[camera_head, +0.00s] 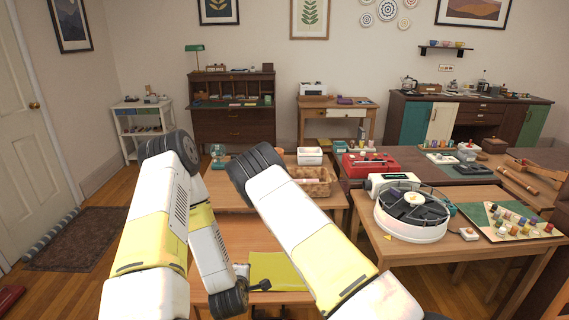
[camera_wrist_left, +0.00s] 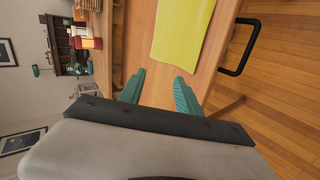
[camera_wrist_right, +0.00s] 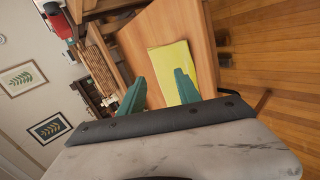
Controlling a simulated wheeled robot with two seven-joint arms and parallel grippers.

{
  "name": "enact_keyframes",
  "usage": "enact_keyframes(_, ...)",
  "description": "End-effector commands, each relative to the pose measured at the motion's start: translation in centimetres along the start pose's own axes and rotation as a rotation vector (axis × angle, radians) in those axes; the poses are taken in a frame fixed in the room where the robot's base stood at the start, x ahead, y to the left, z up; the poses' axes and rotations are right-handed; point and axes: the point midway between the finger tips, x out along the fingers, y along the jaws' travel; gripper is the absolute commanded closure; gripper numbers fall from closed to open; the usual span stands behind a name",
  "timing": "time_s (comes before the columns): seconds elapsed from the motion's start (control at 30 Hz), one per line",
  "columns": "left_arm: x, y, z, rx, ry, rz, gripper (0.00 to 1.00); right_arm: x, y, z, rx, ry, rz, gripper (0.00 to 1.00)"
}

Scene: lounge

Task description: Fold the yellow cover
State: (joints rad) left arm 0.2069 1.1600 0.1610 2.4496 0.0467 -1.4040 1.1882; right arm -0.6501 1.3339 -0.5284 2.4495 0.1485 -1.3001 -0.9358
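The yellow cover (camera_head: 274,270) lies flat on a small wooden table in the lower middle of the head view, partly hidden by my right arm. It also shows in the left wrist view (camera_wrist_left: 182,30) and in the right wrist view (camera_wrist_right: 172,62). My left gripper (camera_wrist_left: 158,88) is open and empty, with its teal fingers apart and the cover beyond them. My right gripper (camera_wrist_right: 160,88) is open and empty, its fingers pointing toward the cover. No contact with the cover is visible.
The small table (camera_head: 222,238) has bare wood left of the cover. A second table behind holds a wicker basket (camera_head: 312,180) and a white box (camera_head: 309,156). A round white device (camera_head: 412,213) stands on the table at right. A black handle (camera_wrist_left: 240,48) sits at the table edge.

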Motion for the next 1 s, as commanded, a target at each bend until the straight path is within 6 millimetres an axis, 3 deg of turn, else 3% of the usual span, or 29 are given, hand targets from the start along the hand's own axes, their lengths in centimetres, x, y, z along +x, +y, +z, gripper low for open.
enact_keyframes(0.03,0.0,1.9,-0.2,0.04,-0.009,0.005,0.6,-0.1,1.3,-0.3,0.071,-0.01,-0.007,0.6)
enact_keyframes(0.27,-1.7,9.5,-0.6,0.292,-0.07,-0.032,0.6,-1.9,6.2,-1.8,0.449,-0.056,-0.113,0.6)
enact_keyframes(0.47,-5.4,15.4,-0.8,0.51,-0.12,-0.067,0.6,-5.3,11.0,-3.1,0.737,-0.063,-0.208,0.6)
enact_keyframes(0.7,-12.0,21.0,-0.9,0.76,-0.178,-0.101,0.6,-11.6,17.0,-4.0,1.014,-0.046,-0.315,0.6)
enact_keyframes(1.0,-22.8,24.8,-1.2,1.052,-0.258,-0.136,0.6,-22.4,22.7,-3.1,1.255,-0.032,-0.417,0.6)
